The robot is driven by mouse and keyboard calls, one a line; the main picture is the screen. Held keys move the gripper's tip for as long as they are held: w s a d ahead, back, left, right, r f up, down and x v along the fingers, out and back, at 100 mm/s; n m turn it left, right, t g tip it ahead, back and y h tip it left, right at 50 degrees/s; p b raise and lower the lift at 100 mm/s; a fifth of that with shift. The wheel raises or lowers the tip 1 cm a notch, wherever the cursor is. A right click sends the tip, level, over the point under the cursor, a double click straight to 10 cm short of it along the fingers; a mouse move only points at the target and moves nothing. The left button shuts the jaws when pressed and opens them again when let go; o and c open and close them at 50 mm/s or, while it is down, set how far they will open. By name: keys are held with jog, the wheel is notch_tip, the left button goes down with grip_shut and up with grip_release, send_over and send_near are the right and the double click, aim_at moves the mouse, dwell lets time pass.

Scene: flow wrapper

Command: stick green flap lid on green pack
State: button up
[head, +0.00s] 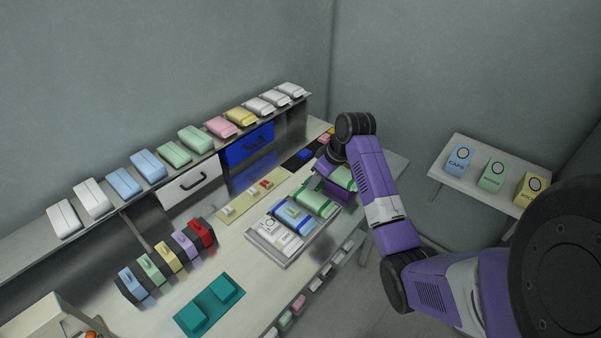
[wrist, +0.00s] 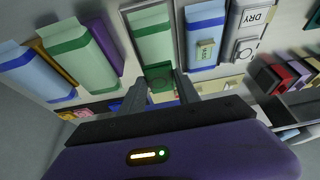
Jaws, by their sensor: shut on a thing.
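My gripper (wrist: 162,88) is shut on the dark green flap lid (wrist: 159,76), which shows between its fingertips with a faint ring mark on it. The green pack (wrist: 152,42) lies in the tray just beyond the lid, pale green with a darker green band. In the head view the green pack (head: 317,200) lies at the tray's right end, beside my gripper. The held lid is hidden in the head view. Whether lid and pack touch cannot be told.
Another green pack (wrist: 85,55) lies left in the wrist view. Coloured dispensers (head: 168,258) and a teal mat (head: 208,306) stand left.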

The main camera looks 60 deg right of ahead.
aim_at(316, 199)
jog(key=shift+w+f, duration=0.2)
notch_tip(316, 199, down, 5)
jog(key=b, duration=0.5)
jog(key=shift+r, duration=0.2)
jog(key=shift+f, duration=0.2)
jog(key=shift+f, duration=0.35)
dwell(0.6)
jog(key=o, duration=1.4)
jog(key=shift+c, duration=0.2)
jog(key=v, duration=0.7)
jog(key=shift+s+r, duration=0.2)
jog(key=shift+r, duration=0.15)
